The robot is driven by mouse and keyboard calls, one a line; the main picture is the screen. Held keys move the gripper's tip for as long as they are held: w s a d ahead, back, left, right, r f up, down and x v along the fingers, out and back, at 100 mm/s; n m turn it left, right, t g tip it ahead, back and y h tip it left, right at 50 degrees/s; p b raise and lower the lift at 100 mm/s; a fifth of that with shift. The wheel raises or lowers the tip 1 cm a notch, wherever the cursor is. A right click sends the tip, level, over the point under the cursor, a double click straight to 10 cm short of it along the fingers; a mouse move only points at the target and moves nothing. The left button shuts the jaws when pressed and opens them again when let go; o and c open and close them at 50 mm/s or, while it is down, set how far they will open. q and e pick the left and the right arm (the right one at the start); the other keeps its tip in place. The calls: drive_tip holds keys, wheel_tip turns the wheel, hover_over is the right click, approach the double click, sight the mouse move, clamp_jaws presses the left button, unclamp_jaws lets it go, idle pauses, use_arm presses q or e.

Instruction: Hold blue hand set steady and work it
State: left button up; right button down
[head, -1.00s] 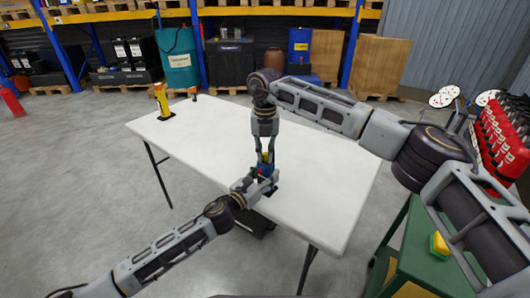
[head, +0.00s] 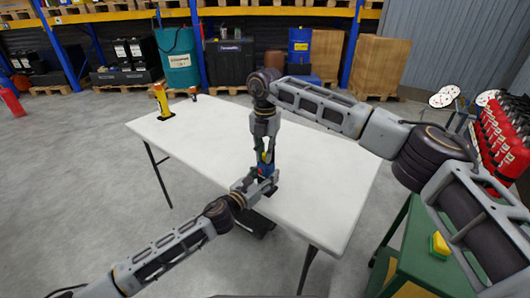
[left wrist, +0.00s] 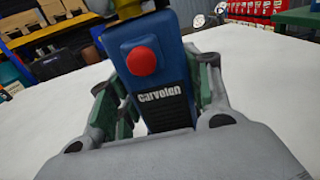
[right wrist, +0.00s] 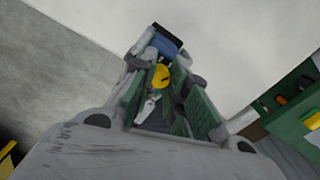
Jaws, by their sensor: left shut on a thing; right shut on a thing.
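The blue hand set (head: 265,170) stands roughly upright over the near part of the white table (head: 210,140). In the left wrist view its blue body (left wrist: 160,100) shows a red button and the label "carvolen". My left gripper (head: 260,183) is shut around the body from the near side, one finger on each flank. My right gripper (head: 265,152) points down from above and is shut at the hand set's top. In the right wrist view a yellow round part (right wrist: 161,76) sits between its green pads. The exact contact there is partly hidden by the fingers.
The table's middle is mostly clear.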

drive_tip(key=c, duration=1.3)
unclamp_jaws()
drive_tip(key=shift+c, duration=0.2)
drive_tip(key=shift+r, duration=0.1)
wheel_tip(320, 180, up, 12)
use_arm(q)
drive_tip(key=o, duration=1.4)
drive_tip(key=shift+s+a, duration=0.15)
